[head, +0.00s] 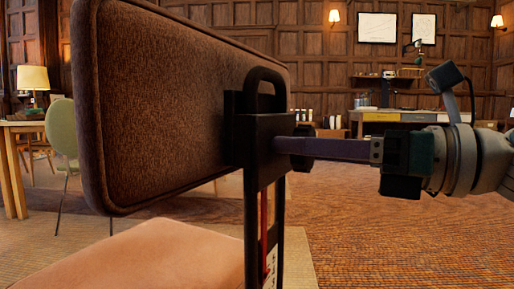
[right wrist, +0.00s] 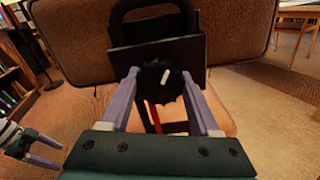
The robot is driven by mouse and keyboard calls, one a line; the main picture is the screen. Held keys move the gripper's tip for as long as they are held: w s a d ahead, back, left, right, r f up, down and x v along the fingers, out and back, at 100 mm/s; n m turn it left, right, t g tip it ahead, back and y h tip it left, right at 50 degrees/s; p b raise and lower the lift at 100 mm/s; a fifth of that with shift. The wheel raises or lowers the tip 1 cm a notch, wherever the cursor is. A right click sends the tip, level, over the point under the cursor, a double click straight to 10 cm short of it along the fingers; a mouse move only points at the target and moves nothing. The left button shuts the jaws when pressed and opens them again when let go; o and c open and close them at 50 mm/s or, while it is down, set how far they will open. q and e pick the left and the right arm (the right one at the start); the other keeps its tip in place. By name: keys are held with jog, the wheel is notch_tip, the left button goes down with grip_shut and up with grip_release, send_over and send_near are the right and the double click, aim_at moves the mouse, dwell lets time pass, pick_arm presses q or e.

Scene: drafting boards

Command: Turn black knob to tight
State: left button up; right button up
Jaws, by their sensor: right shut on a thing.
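The black knob (right wrist: 168,92) sits on the front of a black bracket (head: 262,130) behind a brown padded backrest (head: 175,105). The knob has a short white mark, tilted slightly in the right wrist view. My right gripper (right wrist: 160,80) has one finger on each side of the knob and is shut on it. In the head view the right arm reaches in from the right, and the knob (head: 303,150) is partly hidden by the fingers. My left gripper (right wrist: 60,157) shows at the lower left of the right wrist view, fingers apart and empty.
The bracket has a loop handle (head: 265,78) on top and a post with a red strip (head: 265,235) below. A tan seat (head: 150,262) lies under the backrest. A green chair (head: 62,130) and desk stand left; a drawer desk (head: 400,116) stands far back. Floor at right is clear.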

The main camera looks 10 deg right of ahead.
jog(key=c, duration=0.7)
